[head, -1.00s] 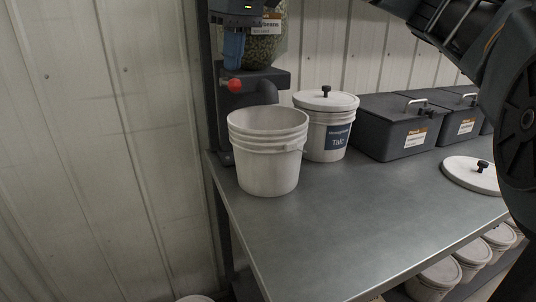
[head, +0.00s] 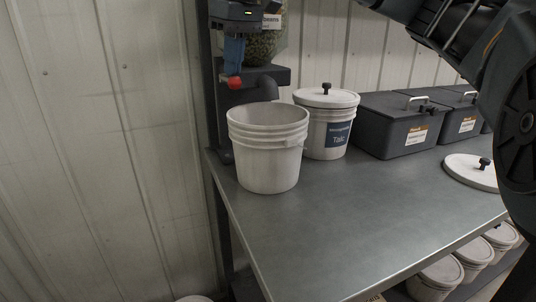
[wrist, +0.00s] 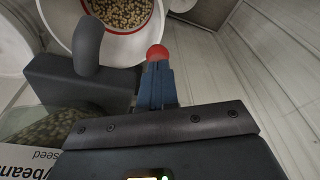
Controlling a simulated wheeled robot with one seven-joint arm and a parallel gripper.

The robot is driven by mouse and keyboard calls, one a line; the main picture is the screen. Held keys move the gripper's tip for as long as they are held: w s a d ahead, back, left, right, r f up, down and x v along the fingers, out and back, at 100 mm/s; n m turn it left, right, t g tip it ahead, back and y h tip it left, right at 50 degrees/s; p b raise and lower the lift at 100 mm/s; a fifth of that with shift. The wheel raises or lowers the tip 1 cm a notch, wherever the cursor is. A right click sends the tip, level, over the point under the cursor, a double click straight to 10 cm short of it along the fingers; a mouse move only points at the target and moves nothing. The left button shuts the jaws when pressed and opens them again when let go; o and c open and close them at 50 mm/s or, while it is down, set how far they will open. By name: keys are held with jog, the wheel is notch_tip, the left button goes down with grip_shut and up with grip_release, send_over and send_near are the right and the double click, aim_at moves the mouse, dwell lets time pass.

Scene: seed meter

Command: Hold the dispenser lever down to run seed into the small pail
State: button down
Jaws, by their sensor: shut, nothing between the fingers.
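The seed dispenser (head: 268,76) is a dark block with a curved spout under a clear hopper of seed (head: 262,47). Its lever ends in a red knob (head: 235,83), which also shows in the wrist view (wrist: 157,52). My gripper (head: 235,73) is shut and empty, pointing down with its blue fingertips at the top of the knob. They look to be touching it, though contact is hard to confirm. The open white pail (head: 266,165) stands upright below the spout. In the wrist view, seed (wrist: 122,12) lies inside the pail (wrist: 62,22) by a red ring.
A lidded white Talc bucket (head: 326,140) stands right behind the pail. Dark boxes with handles (head: 396,138) line the wall, and a loose white lid (head: 468,175) lies at the right. The front of the grey bench (head: 320,230) is clear. Lidded buckets (head: 440,275) sit below.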

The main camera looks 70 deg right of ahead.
jog(key=shift+f+b, duration=1.15)
jog(key=shift+f, duration=0.55)
jog(key=shift+r, duration=0.15)
dwell(5.1)
notch_tip(320, 180, up, 9)
jog(key=p, duration=0.6)
